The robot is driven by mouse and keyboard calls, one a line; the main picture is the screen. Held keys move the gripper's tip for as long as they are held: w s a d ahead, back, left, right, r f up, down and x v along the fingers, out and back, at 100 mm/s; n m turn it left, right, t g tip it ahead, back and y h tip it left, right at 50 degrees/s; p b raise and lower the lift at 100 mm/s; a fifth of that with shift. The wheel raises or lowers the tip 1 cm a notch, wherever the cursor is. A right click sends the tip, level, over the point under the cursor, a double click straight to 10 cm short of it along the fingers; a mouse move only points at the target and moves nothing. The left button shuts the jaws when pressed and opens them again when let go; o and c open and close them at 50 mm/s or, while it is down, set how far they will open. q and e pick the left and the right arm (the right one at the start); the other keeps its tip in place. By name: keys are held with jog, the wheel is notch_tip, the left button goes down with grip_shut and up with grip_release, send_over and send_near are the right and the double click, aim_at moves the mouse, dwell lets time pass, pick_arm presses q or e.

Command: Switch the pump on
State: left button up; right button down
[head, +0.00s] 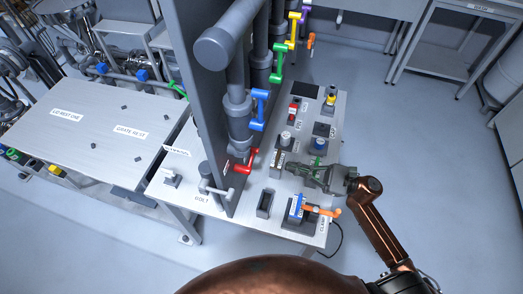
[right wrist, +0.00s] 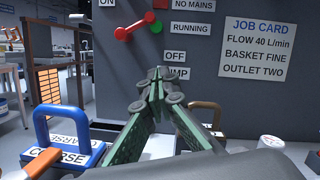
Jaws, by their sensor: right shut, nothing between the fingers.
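On the upright grey panel (right wrist: 255,110), the right wrist view shows a red lever (right wrist: 135,26) near the labels ON, NO MAINS, RUNNING, OFF and one partly hidden label ending in "UMP". A small green round part (right wrist: 156,27) sits at the lever's right end. In the head view a red handle (head: 245,162) stands at the panel's lower right side. My right gripper (head: 288,166) is shut and empty, to the right of that handle and apart from it; in the right wrist view its tips (right wrist: 160,76) appear below the lever. My left gripper is not in view.
Blue (head: 259,108), green (head: 278,62) and yellow (head: 293,30) handles line the pipes behind. The bench (head: 325,160) holds several small controls around my gripper. A blue loop marked COARSE (right wrist: 65,130) stands left in the wrist view.

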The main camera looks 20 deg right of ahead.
pick_arm(q)
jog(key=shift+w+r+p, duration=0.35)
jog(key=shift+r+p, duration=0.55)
jog(key=shift+p, duration=0.05)
pick_arm(e)
jog(key=w+a+r, duration=0.3)
jog(key=a+r, duration=0.3)
jog(key=a, duration=0.2)
jog(key=shift+w+a+r, duration=0.15)
jog(key=shift+a+r, duration=0.05)
jog(key=shift+a, duration=0.2)
pick_arm(q)
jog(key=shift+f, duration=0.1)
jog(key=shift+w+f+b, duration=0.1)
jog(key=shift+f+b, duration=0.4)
jog(key=shift+b, duration=0.15)
pick_arm(e)
jog(key=shift+r+n, duration=0.15)
jog(key=shift+n, duration=0.25)
